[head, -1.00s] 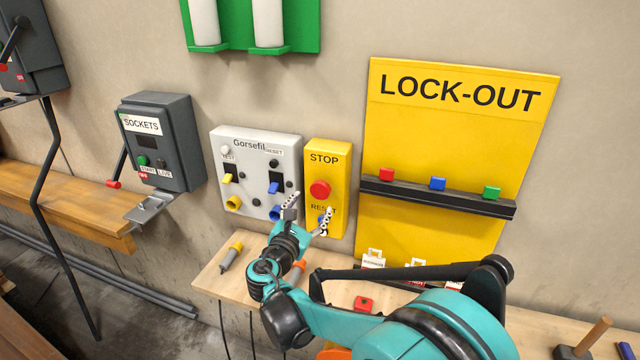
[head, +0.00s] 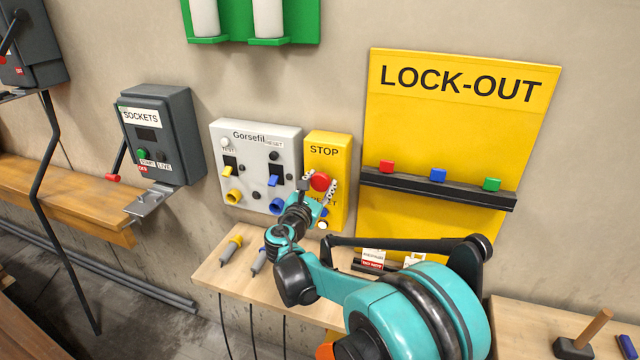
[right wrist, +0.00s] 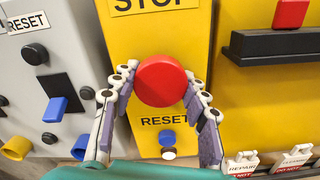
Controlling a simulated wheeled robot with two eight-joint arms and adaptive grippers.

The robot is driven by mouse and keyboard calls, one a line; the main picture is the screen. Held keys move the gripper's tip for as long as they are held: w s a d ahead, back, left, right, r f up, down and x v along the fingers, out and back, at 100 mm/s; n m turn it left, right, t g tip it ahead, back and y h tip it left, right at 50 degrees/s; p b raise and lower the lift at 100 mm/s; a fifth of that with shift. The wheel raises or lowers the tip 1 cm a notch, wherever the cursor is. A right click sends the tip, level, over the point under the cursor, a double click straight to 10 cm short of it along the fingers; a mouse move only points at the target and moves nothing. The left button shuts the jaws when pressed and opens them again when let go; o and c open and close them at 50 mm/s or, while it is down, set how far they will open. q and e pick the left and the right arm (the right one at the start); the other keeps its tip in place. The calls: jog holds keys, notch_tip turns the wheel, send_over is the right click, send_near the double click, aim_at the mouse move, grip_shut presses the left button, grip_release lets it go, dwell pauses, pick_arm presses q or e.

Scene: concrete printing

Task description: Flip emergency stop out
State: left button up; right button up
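The emergency stop is a round red button (head: 319,181) on a yellow box (head: 326,151) marked STOP. It also shows large in the right wrist view (right wrist: 161,80). My right gripper (head: 319,186) is at the button, with its fingers parted, one on each side of it. In the right wrist view the fingertips (right wrist: 160,77) flank the button; whether they touch it I cannot tell. A blue button (right wrist: 166,137) and a small white one sit below, under the RESET label. My left gripper is not in view.
A grey-white Gorsefil panel (head: 250,136) with switches and sockets is close on the left. A yellow lock-out board (head: 440,130) with a black shelf (head: 440,194) stands on the right. A wooden bench (head: 215,265) with plugs lies below.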

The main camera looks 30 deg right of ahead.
grip_shut()
jog(key=shift+s+a, duration=0.35)
jog(key=shift+a, duration=0.1)
jog(key=shift+d+f, duration=0.1)
jog(key=o, duration=0.9)
grip_release()
jog(key=shift+o, duration=0.2)
jog(key=shift+s+a, duration=0.1)
jog(key=shift+a, duration=0.1)
jog(key=shift+s+a, duration=0.25)
jog(key=shift+a, duration=0.1)
jog(key=v, duration=1.1)
